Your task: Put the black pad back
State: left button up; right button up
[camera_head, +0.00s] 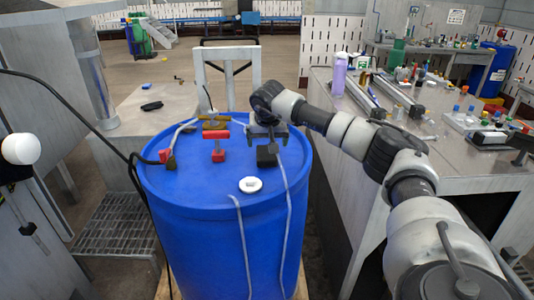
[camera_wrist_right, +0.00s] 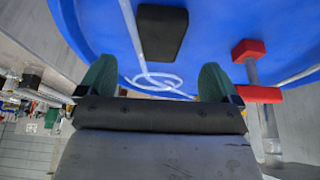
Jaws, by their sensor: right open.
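The black pad (camera_head: 267,157) lies on the top of the blue barrel (camera_head: 190,190), just in front of my right gripper (camera_head: 268,136) in the head view. In the right wrist view the black pad (camera_wrist_right: 162,32) shows as a dark block on the blue surface, beyond and between the green fingertips of my right gripper (camera_wrist_right: 157,80). The fingers are apart with nothing between them. I cannot tell the exact height of the gripper above the barrel top. My left gripper is not in view.
A red valve-like piece (camera_head: 217,155) stands left of the pad on the barrel. A white disc (camera_head: 250,184) and pale cords lie nearby. A dark object (camera_head: 152,105) rests on the grey table at left. A cluttered workbench (camera_head: 440,160) stands at right.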

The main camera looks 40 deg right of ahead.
jog(key=shift+b+v, duration=0.3)
jog(key=shift+v, duration=2.05)
